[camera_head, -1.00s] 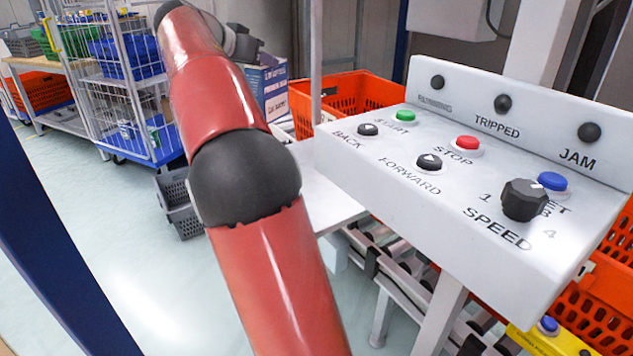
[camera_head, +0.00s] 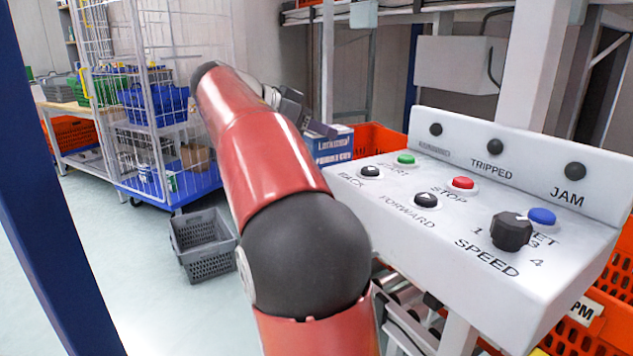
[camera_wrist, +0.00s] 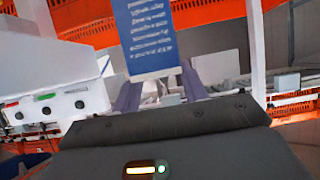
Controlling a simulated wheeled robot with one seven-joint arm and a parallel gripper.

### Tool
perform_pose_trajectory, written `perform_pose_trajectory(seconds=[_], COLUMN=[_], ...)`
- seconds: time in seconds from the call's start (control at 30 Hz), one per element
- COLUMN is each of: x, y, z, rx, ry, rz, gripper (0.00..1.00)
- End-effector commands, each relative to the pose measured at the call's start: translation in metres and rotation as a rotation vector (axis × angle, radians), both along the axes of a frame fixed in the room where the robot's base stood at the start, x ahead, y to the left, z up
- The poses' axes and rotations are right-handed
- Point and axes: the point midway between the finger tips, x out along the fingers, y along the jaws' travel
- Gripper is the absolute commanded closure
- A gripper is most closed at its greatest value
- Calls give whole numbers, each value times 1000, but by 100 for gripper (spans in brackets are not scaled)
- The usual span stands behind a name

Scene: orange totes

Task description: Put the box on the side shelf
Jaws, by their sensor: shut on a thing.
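The box (camera_head: 330,146) is blue and white with printed text, and shows partly behind my arm in the head view. In the wrist view its blue printed face (camera_wrist: 147,38) is between the two fingers of my gripper (camera_wrist: 158,92). The gripper is shut on the box and holds it up. In the head view the fingers are hidden, and only the dark gripper body shows beyond my red arm. I cannot tell which surface is the side shelf; a high shelf (camera_head: 440,8) runs along the top of the head view.
A grey control panel (camera_head: 480,225) with buttons stands close on the right. An orange tote (camera_head: 378,138) is behind the box, with more orange totes at right. A thin post (camera_head: 327,60) rises near the box. A wire cart (camera_head: 165,190), grey crates (camera_head: 205,245) and open floor are at left.

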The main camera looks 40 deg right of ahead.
Motion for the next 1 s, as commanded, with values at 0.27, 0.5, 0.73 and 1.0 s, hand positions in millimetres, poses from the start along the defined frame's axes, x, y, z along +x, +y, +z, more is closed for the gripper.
perform_pose_trajectory(seconds=[0.27, 0.5, 0.73, 1.0], x=[0, 0, 0, 0], y=[0, 0, 0, 0], z=[-54, -79, -98, -99], rx=[0, 0, 0, 2], ry=[0, 2, -1, 0], rz=[1, 0, 0, 0], gripper=[100, 100, 100, 42])
